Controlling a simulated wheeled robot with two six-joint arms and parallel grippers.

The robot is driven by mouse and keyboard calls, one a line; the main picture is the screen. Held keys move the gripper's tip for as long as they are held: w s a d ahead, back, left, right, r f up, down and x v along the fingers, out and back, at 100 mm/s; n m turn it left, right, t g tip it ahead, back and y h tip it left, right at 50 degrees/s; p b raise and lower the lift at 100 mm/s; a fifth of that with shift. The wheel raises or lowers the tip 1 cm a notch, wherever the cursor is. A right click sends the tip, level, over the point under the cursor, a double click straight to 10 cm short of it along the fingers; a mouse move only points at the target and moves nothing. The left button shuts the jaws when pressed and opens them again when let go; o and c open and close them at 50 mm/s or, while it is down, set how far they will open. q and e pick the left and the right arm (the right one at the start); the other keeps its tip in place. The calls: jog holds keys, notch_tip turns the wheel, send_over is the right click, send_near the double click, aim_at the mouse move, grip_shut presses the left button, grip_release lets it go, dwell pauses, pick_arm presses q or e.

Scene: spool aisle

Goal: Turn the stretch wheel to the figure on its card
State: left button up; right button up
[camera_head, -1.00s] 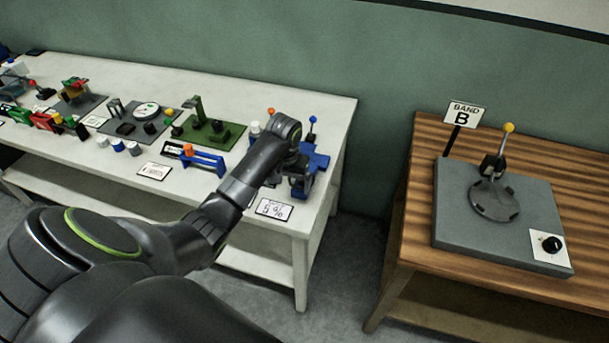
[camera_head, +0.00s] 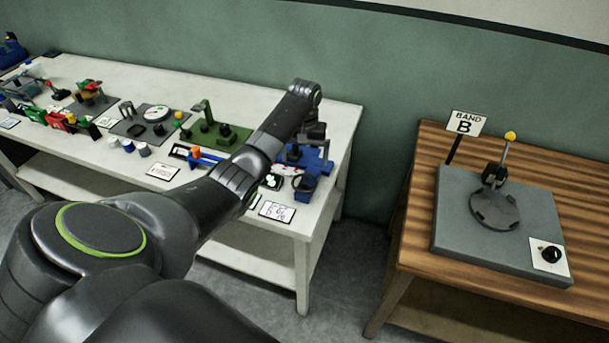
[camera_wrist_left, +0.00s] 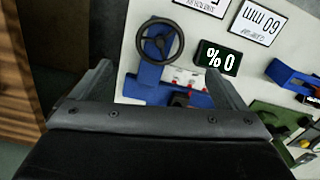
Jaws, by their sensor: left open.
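The blue stretch machine (camera_head: 317,163) stands at the right end of the white table. My right gripper is out of view.
Another card (camera_wrist_left: 258,24) appears to read 60 mm. A green fixture (camera_head: 214,134) and several small devices stand along the table to the left. A wooden table (camera_head: 415,200) with a grey plate and a BAND B sign (camera_head: 466,123) stands right, across a gap.

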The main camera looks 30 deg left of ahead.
aim_at(304, 182)
pick_arm(q)
notch_tip(304, 182, down, 8)
jog(key=shift+r, duration=0.2)
jog(key=shift+f, duration=0.75)
jog(key=c, duration=1)
jog(key=shift+o, duration=0.2)
